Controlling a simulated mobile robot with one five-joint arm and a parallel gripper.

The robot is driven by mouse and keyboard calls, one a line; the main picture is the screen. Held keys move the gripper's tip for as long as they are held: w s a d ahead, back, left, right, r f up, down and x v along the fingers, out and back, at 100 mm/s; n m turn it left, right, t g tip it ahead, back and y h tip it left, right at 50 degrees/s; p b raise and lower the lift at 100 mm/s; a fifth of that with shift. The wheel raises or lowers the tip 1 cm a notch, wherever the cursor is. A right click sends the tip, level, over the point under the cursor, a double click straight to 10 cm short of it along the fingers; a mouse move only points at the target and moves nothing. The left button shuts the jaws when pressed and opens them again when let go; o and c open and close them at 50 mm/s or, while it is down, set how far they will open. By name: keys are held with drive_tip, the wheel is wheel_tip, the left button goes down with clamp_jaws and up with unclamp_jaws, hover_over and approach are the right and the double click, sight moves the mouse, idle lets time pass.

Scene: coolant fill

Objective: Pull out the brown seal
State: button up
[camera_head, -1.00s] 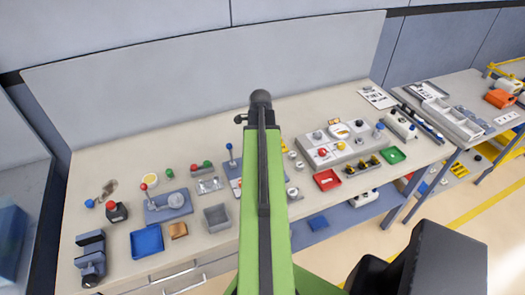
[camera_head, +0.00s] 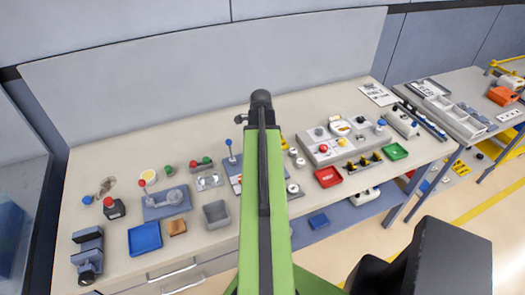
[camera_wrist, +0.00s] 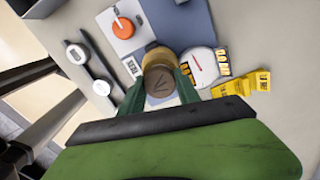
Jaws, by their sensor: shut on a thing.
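In the wrist view the brown seal (camera_wrist: 159,82) is a round, dark brown cap with lines on its top. It sits against an ochre, rounded part (camera_wrist: 158,56) at the front edge of a blue-grey panel. My gripper (camera_wrist: 161,88) has its dark green fingers on both sides of the seal and is shut on it. I cannot tell whether the seal is still seated or loose. In the head view my green arm hides the gripper and the seal.
In the wrist view a white dial (camera_wrist: 199,66) and yellow blocks (camera_wrist: 240,84) lie close on the right. An orange knob (camera_wrist: 124,27) stands behind left, and gauges (camera_wrist: 77,53) lie at left. In the head view, trays and fixtures crowd the bench (camera_head: 110,160).

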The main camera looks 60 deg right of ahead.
drive_tip(key=c, duration=0.3)
drive_tip(key=shift+c, duration=0.2)
drive_tip(key=shift+r+p, duration=0.3)
drive_tip(key=shift+r+p, duration=2.25)
drive_tip(key=shift+f, duration=0.1)
